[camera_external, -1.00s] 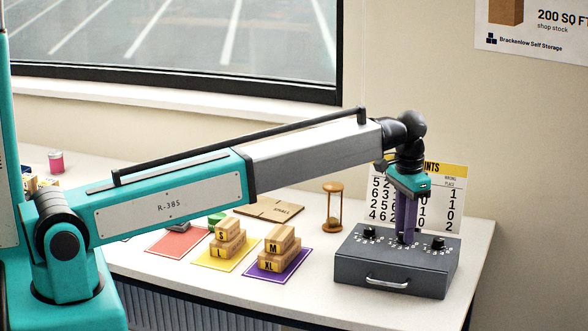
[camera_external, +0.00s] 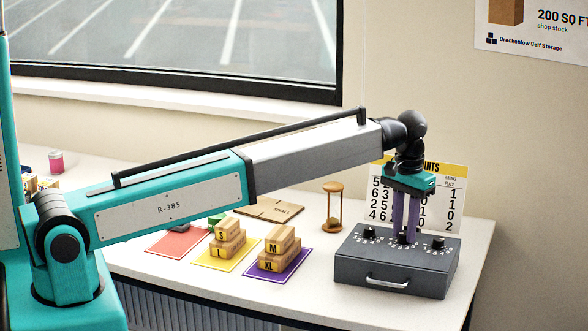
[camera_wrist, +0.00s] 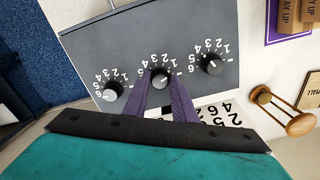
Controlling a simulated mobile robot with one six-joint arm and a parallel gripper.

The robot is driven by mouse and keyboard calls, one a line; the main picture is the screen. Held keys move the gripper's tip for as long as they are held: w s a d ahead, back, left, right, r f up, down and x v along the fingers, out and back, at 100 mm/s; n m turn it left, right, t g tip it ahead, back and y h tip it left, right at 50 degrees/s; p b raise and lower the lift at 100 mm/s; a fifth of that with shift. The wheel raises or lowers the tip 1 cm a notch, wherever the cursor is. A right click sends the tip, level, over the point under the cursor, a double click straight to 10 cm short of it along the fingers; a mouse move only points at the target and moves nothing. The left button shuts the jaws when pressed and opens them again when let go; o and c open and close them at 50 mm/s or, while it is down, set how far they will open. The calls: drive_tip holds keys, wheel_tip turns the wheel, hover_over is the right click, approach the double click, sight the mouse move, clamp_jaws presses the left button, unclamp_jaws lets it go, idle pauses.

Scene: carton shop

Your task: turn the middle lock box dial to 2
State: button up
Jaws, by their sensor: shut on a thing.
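The dark grey lock box (camera_external: 352,270) sits on the table, with three black dials in a row on its top. In the external view, the left dial (camera_external: 369,232) and right dial (camera_external: 438,243) stand free. The middle dial (camera_external: 402,238) is between the fingertips of my gripper (camera_external: 405,234), which points straight down and is shut on it. In the wrist view, my purple fingers flank the middle dial (camera_wrist: 160,77), partly covering its numbers. A white pointer mark shows on it, but I cannot tell which number it points to.
A hints card (camera_external: 440,208) with rows of numbers stands behind the box. An hourglass (camera_external: 333,205) stands to the left of it. Labelled wooden blocks lie on the yellow mat (camera_external: 205,253) and purple mat (camera_external: 297,262). The box's front handle (camera_external: 387,283) faces the table edge.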

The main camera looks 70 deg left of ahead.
sight(404, 233)
drive_tip(key=n, duration=0.4)
drive_tip(key=shift+n, duration=0.3)
drive_tip(key=shift+n+b, duration=0.3)
drive_tip(key=shift+n, duration=1.3)
drive_tip(key=o, duration=1)
drive_tip(key=shift+o, duration=0.2)
wheel_tip(404, 233, up, 14)
drive_tip(key=b, duration=0.3)
drive_tip(key=shift+f, duration=0.1)
